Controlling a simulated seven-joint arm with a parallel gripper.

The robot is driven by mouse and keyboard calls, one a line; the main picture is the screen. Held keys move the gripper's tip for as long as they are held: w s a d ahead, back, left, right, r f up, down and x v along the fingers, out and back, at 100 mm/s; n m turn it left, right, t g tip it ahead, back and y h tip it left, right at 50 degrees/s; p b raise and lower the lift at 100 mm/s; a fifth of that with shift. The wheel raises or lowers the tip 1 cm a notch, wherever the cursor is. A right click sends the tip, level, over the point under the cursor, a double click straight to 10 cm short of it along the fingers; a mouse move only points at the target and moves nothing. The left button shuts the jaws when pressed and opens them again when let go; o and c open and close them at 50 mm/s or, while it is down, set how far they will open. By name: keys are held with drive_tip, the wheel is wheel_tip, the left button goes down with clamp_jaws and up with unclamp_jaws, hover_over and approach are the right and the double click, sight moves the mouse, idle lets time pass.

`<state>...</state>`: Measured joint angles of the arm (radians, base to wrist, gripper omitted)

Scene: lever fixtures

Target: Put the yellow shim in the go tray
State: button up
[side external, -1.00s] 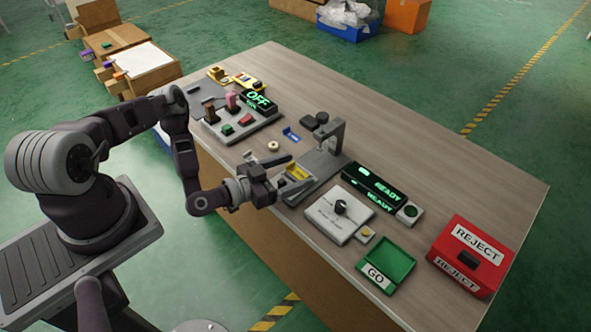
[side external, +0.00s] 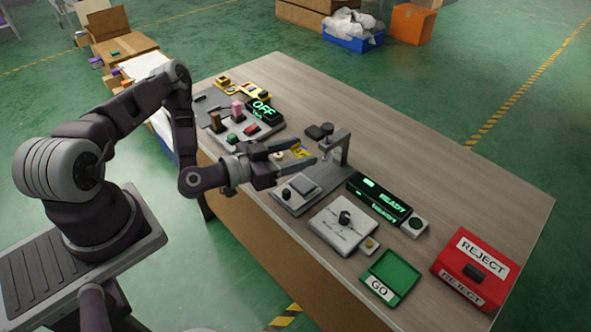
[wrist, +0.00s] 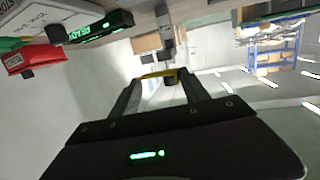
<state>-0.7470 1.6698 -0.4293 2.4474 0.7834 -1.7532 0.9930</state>
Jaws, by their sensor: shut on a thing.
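My gripper (side external: 304,153) is shut on the yellow shim (side external: 299,152), seen between its fingers above the lever fixture's grey base. In the wrist view the shim (wrist: 160,74) is a yellow strip between the fingertips (wrist: 160,80). The green go tray (side external: 391,273), labelled GO, sits at the table's front edge, to the right of the gripper, and looks empty.
A READY display (side external: 382,199), a white panel with a dark knob (side external: 342,226) and a small yellow-buttoned block lie between fixture and tray. A red REJECT box (side external: 475,268) stands right of the tray. An OFF display (side external: 263,110) and coloured-block panel are at left. The table's far right is clear.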

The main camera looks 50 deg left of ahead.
drive_tip(key=shift+m+h, duration=0.6)
drive_tip(key=shift+h, duration=0.1)
drive_tip(key=r, duration=0.1)
drive_tip(key=a+r, duration=0.1)
drive_tip(key=r, duration=0.2)
drive_tip(key=shift+w+a+r, duration=0.15)
drive_tip(key=shift+w+r, duration=0.1)
drive_tip(key=shift+r, duration=0.15)
wheel_tip(320, 180, up, 4)
drive_tip(key=s+a+m+g+h, duration=0.1)
drive_tip(key=s+a+m+h, duration=0.1)
drive_tip(key=h, duration=0.1)
drive_tip(key=n+t+y, duration=0.1)
drive_tip(key=n+y, duration=0.2)
drive_tip(key=y, duration=0.1)
hover_over(297, 186)
wheel_tip(297, 186, down, 8)
drive_tip(key=shift+f+y, duration=0.2)
drive_tip(key=shift+y, duration=0.2)
drive_tip(key=shift+f, duration=0.1)
wheel_tip(297, 186, down, 10)
drive_tip(key=shift+r, duration=0.25)
drive_tip(key=shift+f, duration=0.2)
